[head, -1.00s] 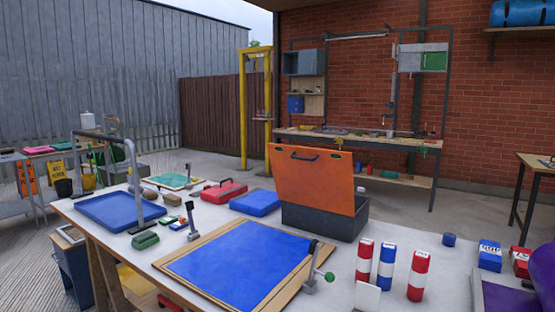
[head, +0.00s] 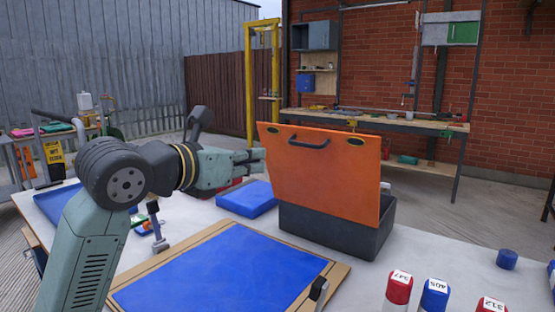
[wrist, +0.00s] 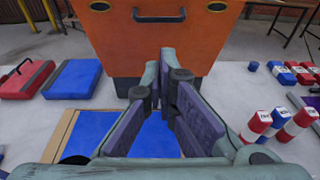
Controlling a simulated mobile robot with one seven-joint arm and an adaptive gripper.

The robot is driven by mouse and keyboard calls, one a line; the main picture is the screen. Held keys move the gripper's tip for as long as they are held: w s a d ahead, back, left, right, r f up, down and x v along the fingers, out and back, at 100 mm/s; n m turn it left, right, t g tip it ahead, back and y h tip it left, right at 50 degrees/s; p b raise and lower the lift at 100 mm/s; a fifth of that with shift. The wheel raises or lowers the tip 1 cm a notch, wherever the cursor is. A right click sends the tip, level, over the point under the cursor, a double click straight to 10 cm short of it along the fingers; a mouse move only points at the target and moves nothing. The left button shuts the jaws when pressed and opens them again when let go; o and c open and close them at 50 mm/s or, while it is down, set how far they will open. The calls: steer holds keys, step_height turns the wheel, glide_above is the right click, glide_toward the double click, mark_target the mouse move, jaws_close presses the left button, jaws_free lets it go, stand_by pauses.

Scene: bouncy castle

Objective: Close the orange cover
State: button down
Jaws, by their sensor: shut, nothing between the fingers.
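The orange cover (head: 325,172) stands up, open, on a dark grey box (head: 345,231) on the table. A black handle (head: 309,142) is near the cover's top edge. My gripper (head: 262,160) is at the cover's left edge in the head view, level with its upper part. In the wrist view my gripper (wrist: 165,65) is shut and empty, in front of the lower middle of the orange cover (wrist: 165,45). I cannot tell whether the fingertips touch the cover. The grey box is mostly hidden behind it in the wrist view.
A blue board in a wooden frame (head: 225,278) lies in front of the box. A blue case (head: 246,199) and a red case (wrist: 25,78) are to its left. Red, white and blue cylinders (wrist: 278,125) stand to the right. A blue tray (head: 58,203) is at the far left.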

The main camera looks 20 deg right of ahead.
steer(key=p+x, duration=0.4)
steer(key=x, duration=1)
steer(key=shift+w+a+r, duration=0.2)
steer(key=shift+w+r, duration=0.1)
steer(key=shift+r, duration=0.05)
